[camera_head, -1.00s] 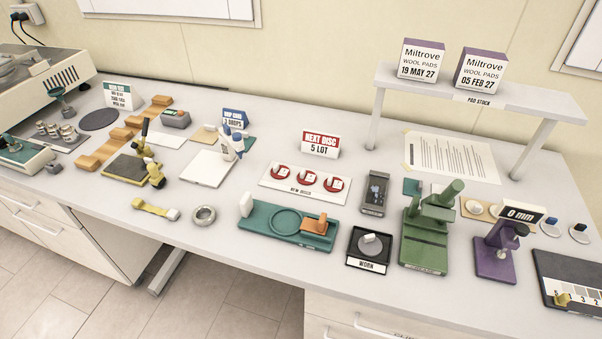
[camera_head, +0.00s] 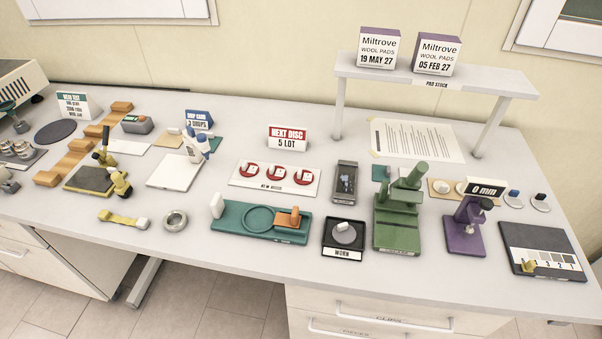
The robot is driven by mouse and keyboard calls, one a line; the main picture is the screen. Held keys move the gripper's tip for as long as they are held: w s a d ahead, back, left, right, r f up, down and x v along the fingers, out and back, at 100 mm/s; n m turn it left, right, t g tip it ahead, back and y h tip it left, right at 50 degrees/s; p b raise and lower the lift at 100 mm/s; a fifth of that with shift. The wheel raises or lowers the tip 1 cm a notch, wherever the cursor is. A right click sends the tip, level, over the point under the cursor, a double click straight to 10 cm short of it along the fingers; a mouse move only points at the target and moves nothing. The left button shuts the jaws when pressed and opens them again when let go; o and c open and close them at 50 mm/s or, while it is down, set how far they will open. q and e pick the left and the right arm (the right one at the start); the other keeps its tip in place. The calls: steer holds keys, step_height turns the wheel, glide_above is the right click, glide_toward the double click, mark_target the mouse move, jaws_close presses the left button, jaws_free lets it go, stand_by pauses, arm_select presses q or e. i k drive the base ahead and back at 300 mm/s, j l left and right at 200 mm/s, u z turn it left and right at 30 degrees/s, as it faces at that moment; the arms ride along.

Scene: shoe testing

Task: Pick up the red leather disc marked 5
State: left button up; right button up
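Three round red discs lie in a row on a white board lettered "NEW DISCS" (camera_head: 237,182) near the middle of the table. They are the left disc (camera_head: 249,171), the middle disc (camera_head: 276,173) and the right disc (camera_head: 304,176). Each bears a small white tag or block whose mark is too small to read, so I cannot tell which is marked 5. A red and white sign reading "NEXT DISC 5 LOT" (camera_head: 288,138) stands behind the board. Neither of my grippers is in view.
In front of the board is a teal fixture (camera_head: 233,223) with an orange block. To the right are a grey device (camera_head: 345,181), a black "WORN" tray (camera_head: 343,252) and a green press (camera_head: 398,222). A raised pad shelf (camera_head: 497,87) stands behind.

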mark_target(273, 172)
steer(key=k+j+u, duration=0.25)
steer(key=j, duration=0.4)
steer(key=j+u, duration=0.25)
steer(key=j, duration=0.4)
